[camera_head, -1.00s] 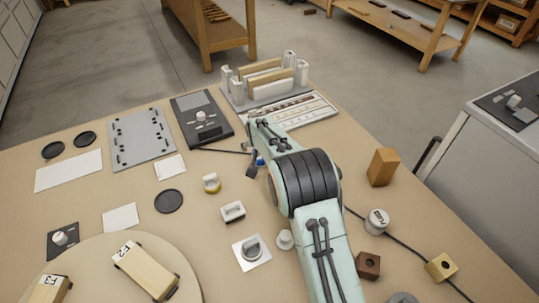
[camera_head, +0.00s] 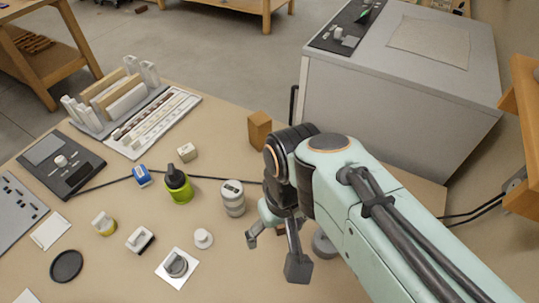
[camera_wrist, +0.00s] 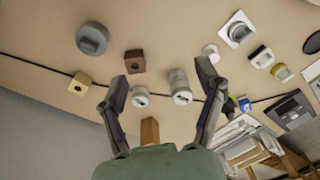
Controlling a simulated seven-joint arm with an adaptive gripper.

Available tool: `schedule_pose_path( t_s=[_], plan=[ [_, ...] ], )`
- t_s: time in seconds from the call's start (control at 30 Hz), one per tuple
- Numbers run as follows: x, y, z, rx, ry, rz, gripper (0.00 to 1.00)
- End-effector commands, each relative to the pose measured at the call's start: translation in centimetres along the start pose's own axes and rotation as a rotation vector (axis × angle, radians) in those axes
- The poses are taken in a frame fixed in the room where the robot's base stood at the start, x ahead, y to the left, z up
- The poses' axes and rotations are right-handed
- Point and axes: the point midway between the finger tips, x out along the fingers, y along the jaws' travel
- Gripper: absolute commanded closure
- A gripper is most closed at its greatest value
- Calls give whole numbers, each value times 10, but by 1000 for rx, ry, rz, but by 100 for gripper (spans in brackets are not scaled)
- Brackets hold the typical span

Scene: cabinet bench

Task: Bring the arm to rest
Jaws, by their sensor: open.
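My gripper (camera_head: 275,254) is open and empty above the bench (camera_head: 100,180), right of a white cylinder with a dark-marked top (camera_head: 232,198). The arm reaches in from the lower right of the head view. In the wrist view, the two fingers (camera_wrist: 162,72) are spread wide. Between them show the bench top and two pale cylinders; nothing is visibly held. A brown block with a hole (camera_wrist: 135,62) lies near the left fingertip in that view. Part of a round grey piece (camera_head: 323,243) shows beside the arm.
A wooden block (camera_head: 260,130) stands beyond my wrist. A green cup (camera_head: 178,188), blue piece (camera_head: 142,176) and white knob (camera_head: 203,238) lie left. A slotted rack (camera_head: 115,100) is at the back left. A grey cabinet (camera_head: 400,110) stands behind. A dark cable crosses the bench.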

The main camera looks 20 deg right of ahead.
Motion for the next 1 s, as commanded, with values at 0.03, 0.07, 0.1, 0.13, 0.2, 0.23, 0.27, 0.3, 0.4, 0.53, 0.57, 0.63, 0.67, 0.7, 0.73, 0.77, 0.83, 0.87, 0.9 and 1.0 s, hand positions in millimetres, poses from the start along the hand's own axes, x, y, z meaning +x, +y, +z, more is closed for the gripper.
schedule_pose_path(
  t_s=[0.03, 0.07, 0.1, 0.13, 0.2, 0.23, 0.27, 0.3, 0.4, 0.53, 0.57, 0.63, 0.67, 0.7, 0.73, 0.77, 0.83, 0.87, 0.9, 1.0],
  plan=[
    [2, 2, 23, 14, -17, -2, 31],
    [3, 3, 33, 17, -29, -4, 31],
    [5, 3, 45, 22, -43, -6, 31],
    [7, 3, 51, 25, -50, -7, 31],
    [9, 3, 61, 28, -63, -9, 31],
    [9, 3, 63, 29, -66, -9, 31],
    [10, 3, 64, 29, -68, -10, 31],
    [10, 3, 65, 29, -69, -10, 31],
    [10, 3, 64, 28, -69, -10, 31],
    [10, 3, 64, 28, -68, -10, 31],
    [10, 3, 64, 28, -68, -10, 31],
    [10, 3, 64, 28, -67, -10, 31],
    [9, 3, 64, 28, -67, -10, 31],
    [9, 3, 64, 28, -67, -10, 31],
    [9, 3, 64, 28, -67, -10, 31],
    [9, 3, 64, 28, -67, -10, 31],
    [9, 3, 64, 28, -67, -10, 31],
    [9, 3, 64, 28, -67, -10, 31],
    [9, 3, 64, 28, -67, -10, 31],
    [9, 3, 64, 28, -67, -10, 31]
  ],
)
